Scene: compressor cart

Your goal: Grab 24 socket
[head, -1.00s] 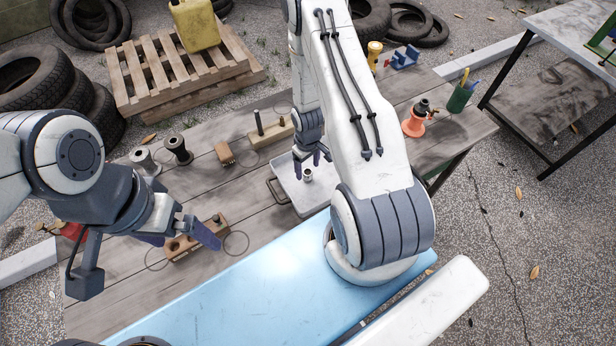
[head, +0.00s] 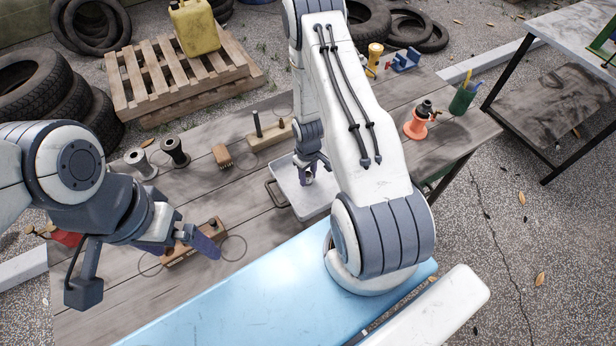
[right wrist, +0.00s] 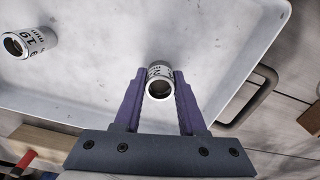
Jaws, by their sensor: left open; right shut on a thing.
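A silver socket (right wrist: 158,84) with dark print stands between the purple fingers of my right gripper (right wrist: 158,76) in the right wrist view. The fingers are shut on its sides. Its print is partly visible and I cannot read the full size. A second socket (right wrist: 28,42), marked 19, lies apart on the left of the white tray (right wrist: 150,30). In the head view my right gripper (head: 310,172) is down at the tray (head: 298,203). My left gripper (head: 182,247) is open and low over a wooden block (head: 205,247).
The tray has a raised rim and a dark handle (right wrist: 252,100).

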